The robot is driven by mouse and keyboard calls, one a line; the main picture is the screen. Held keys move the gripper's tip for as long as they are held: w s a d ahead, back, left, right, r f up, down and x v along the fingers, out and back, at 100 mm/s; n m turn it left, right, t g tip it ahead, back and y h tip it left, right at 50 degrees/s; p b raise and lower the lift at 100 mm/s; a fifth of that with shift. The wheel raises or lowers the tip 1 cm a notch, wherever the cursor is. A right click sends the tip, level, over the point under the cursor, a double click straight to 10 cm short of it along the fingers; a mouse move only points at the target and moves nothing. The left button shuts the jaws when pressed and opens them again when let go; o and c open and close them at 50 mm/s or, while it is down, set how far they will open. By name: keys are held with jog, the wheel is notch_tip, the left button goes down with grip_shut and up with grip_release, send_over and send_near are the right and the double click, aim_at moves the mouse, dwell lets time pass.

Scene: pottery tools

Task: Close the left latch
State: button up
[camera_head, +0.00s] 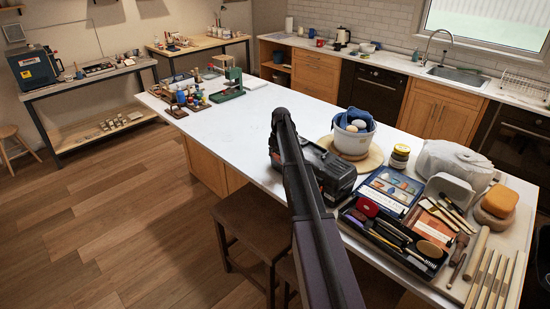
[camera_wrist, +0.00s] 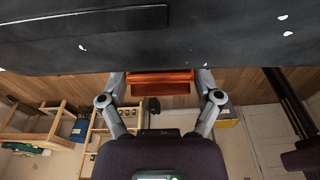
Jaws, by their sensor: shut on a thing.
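A black toolbox (camera_head: 338,174) stands on the near edge of the white counter, partly hidden behind my arm in the head view. Its dark, speckled surface (camera_wrist: 230,40) fills the top of the wrist view. An orange-red latch (camera_wrist: 160,77) sits at the edge of this surface. My gripper (camera_wrist: 161,88) has one finger on each side of the latch and is shut on it. The head view does not clearly show my gripper, and the frames do not settle which of the box's latches this is.
Right of the toolbox are a white bucket (camera_head: 353,131) on a round board, a blue box (camera_head: 391,189) and a black tray of tools (camera_head: 392,240). The counter's middle (camera_head: 235,125) is clear. Stools (camera_head: 251,220) stand below the near edge.

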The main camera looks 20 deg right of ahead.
jog(key=shift+w+d+r+g+y+b, duration=0.1)
jog(key=shift+d+g+y+b, duration=0.15)
jog(key=shift+y, duration=0.45)
jog(key=shift+w+d+r+g+y+b, duration=0.15)
jog(key=shift+d+y, duration=0.1)
jog(key=shift+y, duration=0.45)
jog(key=shift+s, duration=0.15)
jog(key=o, duration=0.9)
jog(key=shift+a, duration=0.1)
